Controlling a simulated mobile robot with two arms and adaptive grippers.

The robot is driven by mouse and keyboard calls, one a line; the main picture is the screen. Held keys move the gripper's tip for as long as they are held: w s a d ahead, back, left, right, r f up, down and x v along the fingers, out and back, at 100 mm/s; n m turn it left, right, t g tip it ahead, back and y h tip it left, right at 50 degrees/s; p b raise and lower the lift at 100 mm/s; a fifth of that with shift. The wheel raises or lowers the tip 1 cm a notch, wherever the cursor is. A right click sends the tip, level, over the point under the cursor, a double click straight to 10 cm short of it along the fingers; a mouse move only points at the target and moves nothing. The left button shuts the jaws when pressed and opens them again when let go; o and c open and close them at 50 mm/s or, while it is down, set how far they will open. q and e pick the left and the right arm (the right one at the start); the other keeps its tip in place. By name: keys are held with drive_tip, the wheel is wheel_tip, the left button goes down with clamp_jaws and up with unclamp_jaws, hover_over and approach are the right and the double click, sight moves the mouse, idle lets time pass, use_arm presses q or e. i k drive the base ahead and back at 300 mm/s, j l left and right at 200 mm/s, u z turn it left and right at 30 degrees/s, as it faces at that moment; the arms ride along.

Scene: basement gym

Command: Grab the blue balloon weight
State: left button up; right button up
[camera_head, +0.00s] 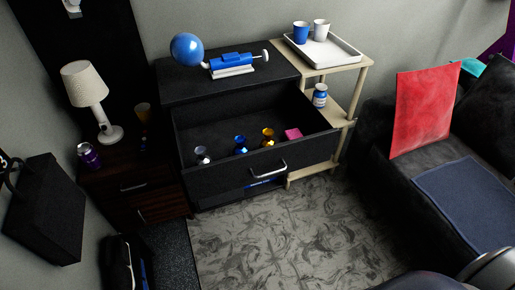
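A small shiny blue balloon weight (240,144) stands inside the pulled-out drawer (224,165) of the black dresser (228,91). It is between a silver weight (202,155) on its left and a gold weight (268,137) on its right. The drawer front has a silver handle (268,169). Neither of my grippers shows in the head view.
On the dresser top is a blue-and-white pump (232,65) with a blue balloon (187,47). A cream shelf (349,72) with tray and cups stands right, a dark cabinet (133,183) with lamp left. The patterned rug (285,235) before the drawer is clear.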

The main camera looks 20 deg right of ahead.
sight(240, 139)
drive_tip(key=i+l, duration=0.2)
drive_tip(key=l, duration=0.2)
drive_tip(key=i+l, duration=0.25)
drive_tip(key=l, duration=0.15)
drive_tip(key=i+l, duration=0.2)
drive_tip(key=l, duration=0.2)
drive_tip(key=i+l, duration=0.25)
drive_tip(key=l, duration=0.15)
drive_tip(key=i+l+u, duration=0.2)
drive_tip(key=l+u, duration=0.25)
drive_tip(key=i+l+u, duration=0.1)
drive_tip(key=l+u, duration=0.75)
drive_tip(key=l, duration=0.15)
